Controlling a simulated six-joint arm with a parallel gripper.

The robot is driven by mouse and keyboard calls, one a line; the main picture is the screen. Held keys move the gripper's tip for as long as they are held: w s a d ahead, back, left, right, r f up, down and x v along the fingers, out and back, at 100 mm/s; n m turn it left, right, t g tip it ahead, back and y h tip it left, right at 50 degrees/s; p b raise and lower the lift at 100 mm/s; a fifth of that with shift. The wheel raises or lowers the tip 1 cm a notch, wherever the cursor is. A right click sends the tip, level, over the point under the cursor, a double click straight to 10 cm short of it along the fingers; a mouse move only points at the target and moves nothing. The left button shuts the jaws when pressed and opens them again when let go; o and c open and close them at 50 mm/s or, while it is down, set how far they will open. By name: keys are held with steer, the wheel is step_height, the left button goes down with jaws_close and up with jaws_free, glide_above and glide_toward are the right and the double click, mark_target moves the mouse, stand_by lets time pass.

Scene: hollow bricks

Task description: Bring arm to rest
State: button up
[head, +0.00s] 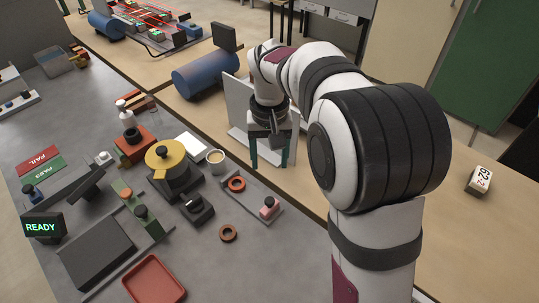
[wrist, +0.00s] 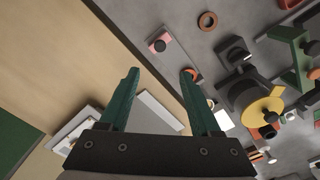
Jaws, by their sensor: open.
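My gripper (head: 269,160) hangs at the end of my bent arm in the middle of the head view, pointing down. Its two green fingers stand apart with nothing between them. In the wrist view my gripper (wrist: 160,76) is open and empty, above the border of the grey mat (wrist: 205,45) and the tan table (wrist: 60,65). No held object shows in either view. The exact height of the fingertips above the surface is hard to tell.
A white upright panel (head: 238,103) stands behind my gripper. To its left are a cup (head: 216,158), a yellow-topped device (head: 171,158), a grey strip with an orange ring (head: 236,184) and a pink block (head: 269,206). A loose brown ring (head: 228,233) lies nearer. A blue cylinder (head: 205,73) lies behind.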

steer(key=shift+r, duration=0.45)
steer(key=s+d+m+y, duration=0.1)
steer(key=s+d+m, duration=0.1)
steer(key=s, duration=1.2)
steer(key=s+d+m, duration=0.2)
steer(key=s+m, duration=0.1)
steer(key=s, duration=1.1)
steer(key=shift+m+y, duration=0.3)
steer(key=shift+y, duration=0.1)
